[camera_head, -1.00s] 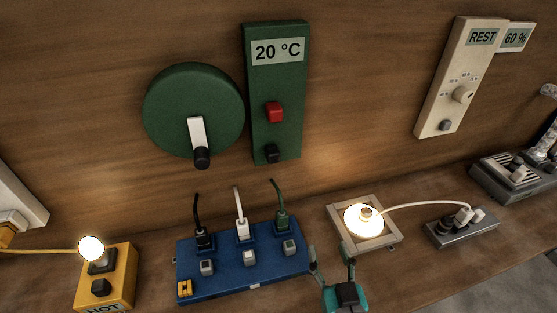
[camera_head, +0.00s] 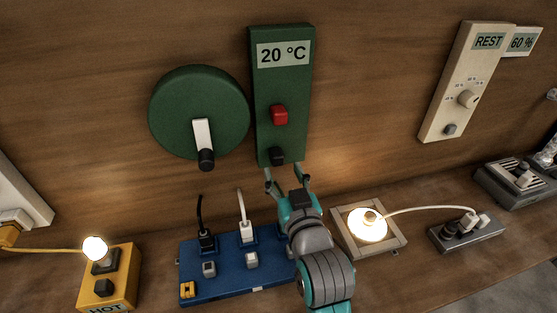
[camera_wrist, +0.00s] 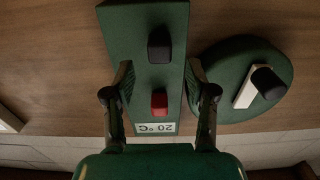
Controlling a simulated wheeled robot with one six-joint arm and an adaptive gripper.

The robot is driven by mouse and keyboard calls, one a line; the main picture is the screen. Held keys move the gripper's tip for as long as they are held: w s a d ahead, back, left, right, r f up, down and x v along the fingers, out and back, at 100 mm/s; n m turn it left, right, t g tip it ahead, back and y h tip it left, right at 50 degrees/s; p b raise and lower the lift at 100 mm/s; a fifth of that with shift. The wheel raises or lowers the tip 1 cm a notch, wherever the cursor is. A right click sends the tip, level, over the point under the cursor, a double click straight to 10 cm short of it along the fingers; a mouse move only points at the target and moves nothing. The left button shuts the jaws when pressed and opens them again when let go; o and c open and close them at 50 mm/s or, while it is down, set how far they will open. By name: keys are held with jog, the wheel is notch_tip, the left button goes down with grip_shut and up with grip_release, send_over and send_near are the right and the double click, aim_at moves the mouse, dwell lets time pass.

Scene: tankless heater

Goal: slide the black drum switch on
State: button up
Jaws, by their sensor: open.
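The tall green panel (camera_head: 284,92) on the wooden wall reads 20 °C. It carries a red knob (camera_head: 279,114) and, below it near the bottom edge, a black switch knob (camera_head: 277,155). In the wrist view the panel appears upside down, with the black switch (camera_wrist: 160,47) above the red knob (camera_wrist: 159,102). My gripper (camera_head: 287,180) is open and empty just below and in front of the black switch. In the wrist view its two fingers are spread to either side of the panel's knobs. No contact with the switch is visible.
A round green drum (camera_head: 205,100) with a white crank and black handle is left of the panel. Below are a blue power strip (camera_head: 225,290) with plugs, a yellow HOT box (camera_head: 122,280), and a lit lamp in a wooden frame (camera_head: 393,248). A cream panel (camera_head: 455,100) hangs right.

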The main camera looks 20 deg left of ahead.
aim_at(279, 161)
jog(key=shift+x, duration=2.55)
grip_shut()
